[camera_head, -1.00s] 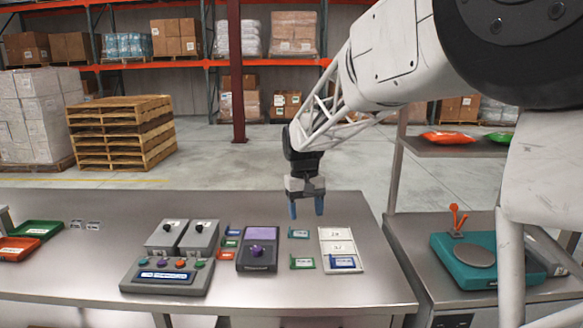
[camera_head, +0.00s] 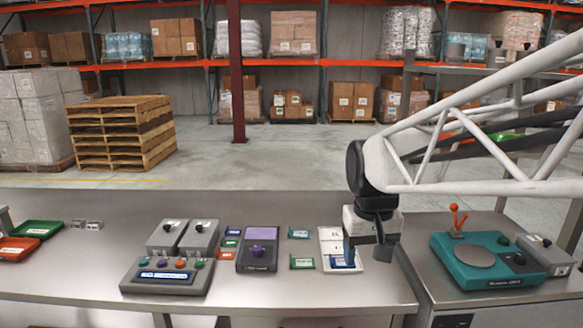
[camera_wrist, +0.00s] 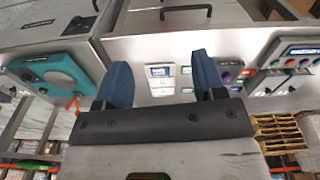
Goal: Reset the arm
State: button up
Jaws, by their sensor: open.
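My gripper (camera_head: 366,250) is at the right end of the steel table in the head view, its blue fingers apart and nothing between them. In the wrist view my gripper (camera_wrist: 162,80) shows two blue fingers spread wide.
Cards, a purple-topped device (camera_head: 258,249) and a grey button console (camera_head: 167,276) stand left of my gripper. A teal weigher (camera_head: 487,262) with an orange lever sits on the right bench. The table's front left is clear.

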jog(key=s+d+f+t, duration=0.1)
jog(key=s+d+f, duration=0.1)
jog(key=s, duration=0.6)
jog(key=s+d+f+m, duration=0.1)
jog(key=s+d+f, duration=0.1)
jog(key=s, duration=0.6)
jog(key=shift+s+f+t, duration=0.2)
jog(key=shift+f+t, duration=0.2)
jog(key=shift+f, duration=0.15)
